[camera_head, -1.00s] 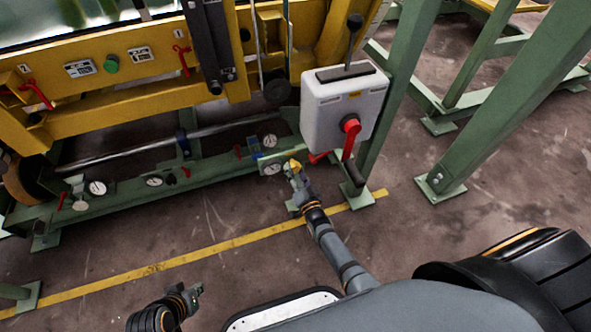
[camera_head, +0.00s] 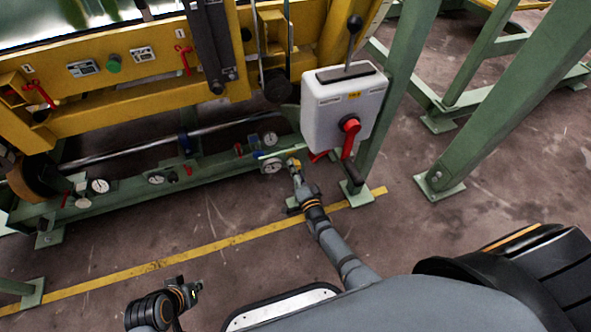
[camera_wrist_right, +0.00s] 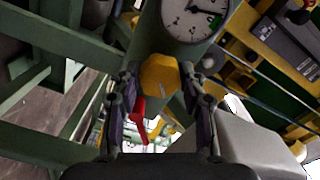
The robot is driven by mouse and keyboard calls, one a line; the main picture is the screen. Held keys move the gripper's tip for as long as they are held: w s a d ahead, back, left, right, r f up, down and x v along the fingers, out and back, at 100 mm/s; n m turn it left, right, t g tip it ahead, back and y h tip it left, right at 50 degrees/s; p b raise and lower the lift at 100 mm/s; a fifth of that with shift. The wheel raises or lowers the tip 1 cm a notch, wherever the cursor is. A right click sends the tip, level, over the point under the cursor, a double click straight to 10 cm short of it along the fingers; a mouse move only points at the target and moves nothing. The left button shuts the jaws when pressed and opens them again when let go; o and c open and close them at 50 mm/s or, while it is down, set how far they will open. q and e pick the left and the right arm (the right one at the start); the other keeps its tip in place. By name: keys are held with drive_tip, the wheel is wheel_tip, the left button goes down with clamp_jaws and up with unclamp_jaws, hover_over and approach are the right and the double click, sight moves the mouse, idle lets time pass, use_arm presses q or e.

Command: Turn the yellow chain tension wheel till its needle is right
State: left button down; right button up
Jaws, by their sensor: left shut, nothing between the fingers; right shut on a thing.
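The yellow chain tension wheel (camera_wrist_right: 160,76) sits between the fingers of my right gripper (camera_wrist_right: 161,95) in the right wrist view. The fingers touch it on both sides. Just beyond it is a white dial (camera_wrist_right: 187,14) with black marks, a dark needle and a green zone; its top is cut off. In the head view my right gripper (camera_head: 294,165) reaches the low green beam beside a round gauge (camera_head: 273,166), too small to read. My left gripper (camera_head: 193,291) is at the bottom left, shut and empty, above the floor.
A white box with a red lever (camera_head: 348,136) stands just right of my right gripper. Several other gauges, such as one at left (camera_head: 100,186), line the green beam. A green post (camera_head: 398,80) rises behind the box. The floor (camera_head: 230,215) in front is clear.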

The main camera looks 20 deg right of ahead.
drive_tip(key=o, duration=1.2)
drive_tip(key=shift+c, duration=0.2)
drive_tip(key=s, duration=1.2)
drive_tip(key=shift+d, duration=0.2)
